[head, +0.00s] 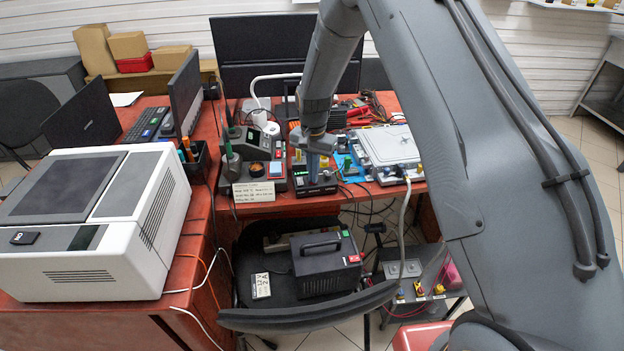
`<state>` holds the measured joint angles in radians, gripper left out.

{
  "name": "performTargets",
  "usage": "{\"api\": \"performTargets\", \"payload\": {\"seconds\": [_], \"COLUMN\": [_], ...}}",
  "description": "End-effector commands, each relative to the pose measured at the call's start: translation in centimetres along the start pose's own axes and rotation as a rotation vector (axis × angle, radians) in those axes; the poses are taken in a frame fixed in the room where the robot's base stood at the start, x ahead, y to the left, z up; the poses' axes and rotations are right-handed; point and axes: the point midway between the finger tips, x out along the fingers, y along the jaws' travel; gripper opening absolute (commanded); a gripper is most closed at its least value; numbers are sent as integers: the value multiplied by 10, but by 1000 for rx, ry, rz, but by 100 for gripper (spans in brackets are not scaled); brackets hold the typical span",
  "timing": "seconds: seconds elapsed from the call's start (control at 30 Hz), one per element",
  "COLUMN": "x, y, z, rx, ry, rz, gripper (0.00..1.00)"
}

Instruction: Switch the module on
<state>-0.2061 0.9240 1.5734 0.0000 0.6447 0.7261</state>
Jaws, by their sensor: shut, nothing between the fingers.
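My gripper (314,172) is at the end of my arm, pointing down at the back table. It is shut and empty. Its tips are over or just in front of a small dark module (326,188) with a lit green spot. I cannot tell whether they touch it. The arm and gripper hide part of this module and what lies behind it. A switch on it is too small to make out. A larger dark box with a handle (326,262) sits on the chair; I cannot tell which unit is the task's module.
A handwritten card (254,191) stands at the table's front edge. A soldering station (250,150) is left of my gripper, and a light grey case (386,146) is to the right. Cables hang below the edge. The chair (300,318) and a white machine (95,225) stand nearer.

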Motion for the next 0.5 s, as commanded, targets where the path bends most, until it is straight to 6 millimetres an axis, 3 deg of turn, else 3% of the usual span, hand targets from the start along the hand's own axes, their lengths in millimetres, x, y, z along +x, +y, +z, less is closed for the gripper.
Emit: {"api": "performTargets", "payload": {"seconds": [0.5], "x": [-36], "y": [0], "z": [0], "rx": [0], "ry": [1], "rz": [-1], "gripper": [0]}}
